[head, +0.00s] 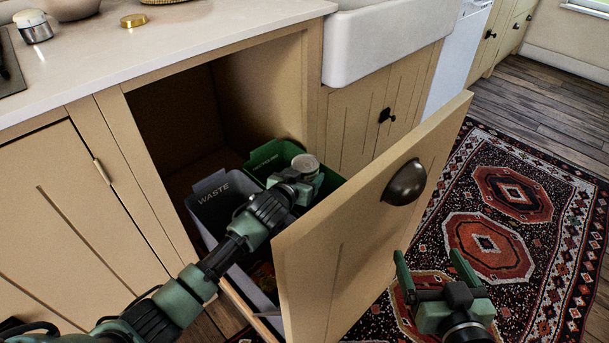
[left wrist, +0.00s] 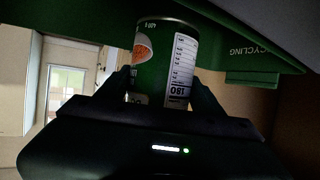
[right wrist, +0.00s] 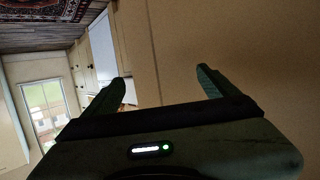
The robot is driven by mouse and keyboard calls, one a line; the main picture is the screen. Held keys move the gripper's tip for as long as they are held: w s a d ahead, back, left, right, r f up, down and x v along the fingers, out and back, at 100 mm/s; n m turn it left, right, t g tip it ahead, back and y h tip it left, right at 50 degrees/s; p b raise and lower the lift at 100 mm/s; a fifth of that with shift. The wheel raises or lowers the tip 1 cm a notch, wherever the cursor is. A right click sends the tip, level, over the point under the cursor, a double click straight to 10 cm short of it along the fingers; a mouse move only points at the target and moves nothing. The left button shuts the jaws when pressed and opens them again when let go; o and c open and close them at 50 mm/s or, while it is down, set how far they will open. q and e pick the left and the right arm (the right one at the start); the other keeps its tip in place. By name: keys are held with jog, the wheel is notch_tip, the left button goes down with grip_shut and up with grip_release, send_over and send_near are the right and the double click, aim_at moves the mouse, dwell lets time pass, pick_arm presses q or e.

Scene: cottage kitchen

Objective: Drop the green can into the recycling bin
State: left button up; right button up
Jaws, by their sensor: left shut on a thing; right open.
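The green can (left wrist: 151,66) sits between the fingers of my left gripper (left wrist: 157,88), which is shut on it. In the head view the can's pale round lid (head: 304,163) shows just past my left gripper (head: 300,185). The can is at the green recycling bin (head: 268,158), over or within its opening; I cannot tell how deep. In the left wrist view the bin's green wall (left wrist: 250,22) with its lettering lies close to the can. My right gripper (head: 436,270) is open and empty, in front of the pull-out door.
A grey waste bin (head: 215,192) stands beside the recycling bin. The pulled-out cabinet door (head: 350,235) with a dark cup handle (head: 406,183) stands in front of both. The counter (head: 180,45) and white sink (head: 375,45) are above. A patterned rug (head: 540,240) covers the floor at right.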

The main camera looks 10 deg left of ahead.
pick_arm(q)
jog(key=o, duration=1.4)
jog(key=shift+p+v, duration=1.45)
jog(key=shift+v, duration=2.45)
pick_arm(e)
jog(key=s+d+f+g+h, duration=0.2)
jog(key=s+d+f+g, duration=0.2)
jog(key=s+f+g, duration=0.3)
jog(key=shift+s+f+g, duration=0.3)
jog(key=shift+s+f, duration=1.1)
jog(key=shift+s, duration=0.1)
